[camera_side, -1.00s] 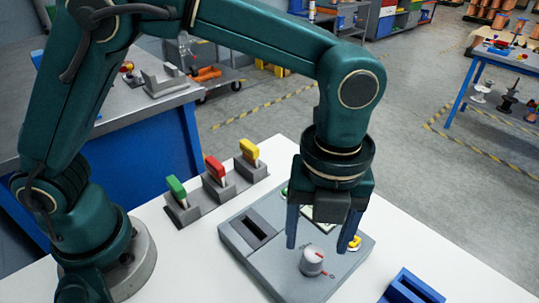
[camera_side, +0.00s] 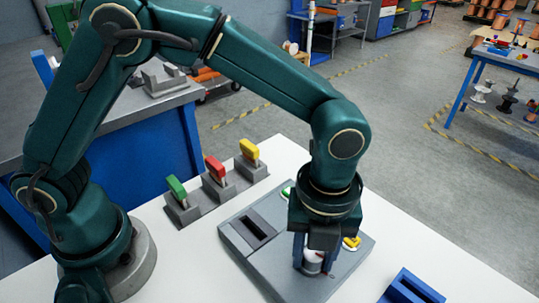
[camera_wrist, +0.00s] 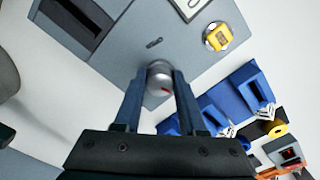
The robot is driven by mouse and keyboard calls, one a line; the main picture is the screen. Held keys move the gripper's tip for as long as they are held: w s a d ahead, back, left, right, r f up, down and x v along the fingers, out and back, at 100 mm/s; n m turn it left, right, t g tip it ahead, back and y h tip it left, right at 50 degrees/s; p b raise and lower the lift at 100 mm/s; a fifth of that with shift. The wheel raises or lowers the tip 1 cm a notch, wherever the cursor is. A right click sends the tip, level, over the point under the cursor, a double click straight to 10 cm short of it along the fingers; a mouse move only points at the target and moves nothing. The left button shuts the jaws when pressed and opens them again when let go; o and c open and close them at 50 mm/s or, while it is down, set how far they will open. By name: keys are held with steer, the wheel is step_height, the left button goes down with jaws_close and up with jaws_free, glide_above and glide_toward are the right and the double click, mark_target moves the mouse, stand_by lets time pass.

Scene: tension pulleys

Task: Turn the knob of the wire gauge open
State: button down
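The wire gauge is a grey box (camera_side: 262,258) on the white table, with a dark slot in its top. Its round light-grey knob (camera_side: 313,262) is partly hidden by my fingers in the side view. In the wrist view the knob (camera_wrist: 159,77) shows a red pointer mark on its near side, toward the lower right. My gripper (camera_side: 313,268) points down over the knob. In the wrist view its blue fingers (camera_wrist: 159,80) stand one on each side of the knob, close against it.
A rack with green, red and yellow-handled pieces (camera_side: 217,185) stands behind the box. A blue slotted block (camera_side: 411,288) is at the front right.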

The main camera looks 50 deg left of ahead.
steer(key=shift+n, duration=0.3)
steer(key=n, duration=0.3)
steer(key=shift+n, duration=0.4)
steer(key=n, duration=0.4)
steer(key=shift+n, duration=0.3)
steer(key=n, duration=0.3)
steer(key=shift+n, duration=0.3)
steer(key=n, duration=0.4)
steer(key=shift+w, duration=0.1)
steer(key=n, duration=1.3)
steer(key=shift+a, duration=0.1)
steer(key=shift+n, duration=0.3)
